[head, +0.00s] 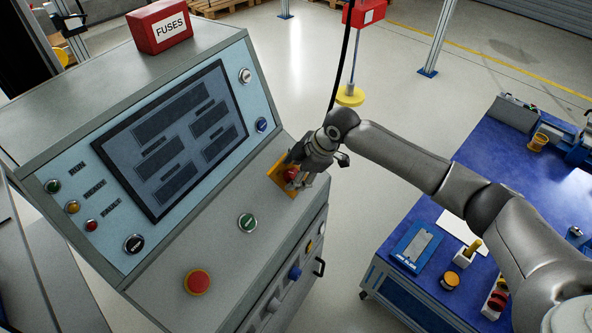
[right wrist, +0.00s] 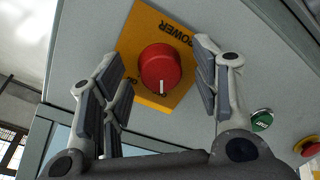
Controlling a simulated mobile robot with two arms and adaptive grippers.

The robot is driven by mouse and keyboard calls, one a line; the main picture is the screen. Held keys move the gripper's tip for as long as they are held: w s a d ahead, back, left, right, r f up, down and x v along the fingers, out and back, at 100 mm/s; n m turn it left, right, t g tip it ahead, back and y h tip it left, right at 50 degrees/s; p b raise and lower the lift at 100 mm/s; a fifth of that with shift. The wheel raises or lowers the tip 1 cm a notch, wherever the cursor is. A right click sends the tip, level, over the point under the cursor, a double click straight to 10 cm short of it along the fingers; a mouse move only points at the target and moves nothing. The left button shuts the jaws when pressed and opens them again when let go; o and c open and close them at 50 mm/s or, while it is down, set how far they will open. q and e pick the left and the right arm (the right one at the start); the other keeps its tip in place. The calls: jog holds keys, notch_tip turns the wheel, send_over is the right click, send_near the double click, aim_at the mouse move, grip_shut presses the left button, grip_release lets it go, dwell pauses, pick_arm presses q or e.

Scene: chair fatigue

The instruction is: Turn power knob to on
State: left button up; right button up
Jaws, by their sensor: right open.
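The red power knob (right wrist: 160,69) sits on a yellow plate (right wrist: 138,40) marked POWER. My right gripper (head: 294,176) is at the knob on the console's sloped lower panel. In the right wrist view my right gripper (right wrist: 163,85) is open, with fingers on both sides of the knob and gaps to it. In the head view the gripper partly hides the knob (head: 291,174). My left gripper is not in view.
The grey console (head: 225,180) carries a dark screen (head: 173,138), a green button (head: 247,222) and a red emergency button (head: 197,282). A red FUSES box (head: 159,27) stands on top. A blue workbench (head: 461,185) with tools stands at right. Floor between them is open.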

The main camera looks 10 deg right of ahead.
jog(key=shift+c, duration=0.4)
jog(key=c, duration=1)
jog(key=shift+r+m+p, duration=0.2)
jog(key=shift+m+p, duration=0.6)
jog(key=shift+p, duration=0.25)
jog(key=m+p, duration=0.2)
jog(key=shift+m, duration=0.3)
jog(key=m+y+p, duration=0.1)
jog(key=m+p, duration=0.3)
jog(key=shift+d+f+m+p, duration=0.15)
jog(key=shift+m+p, duration=0.8)
jog(key=shift+m, duration=0.75)
jog(key=o, duration=1.1)
jog(key=shift+f, duration=0.1)
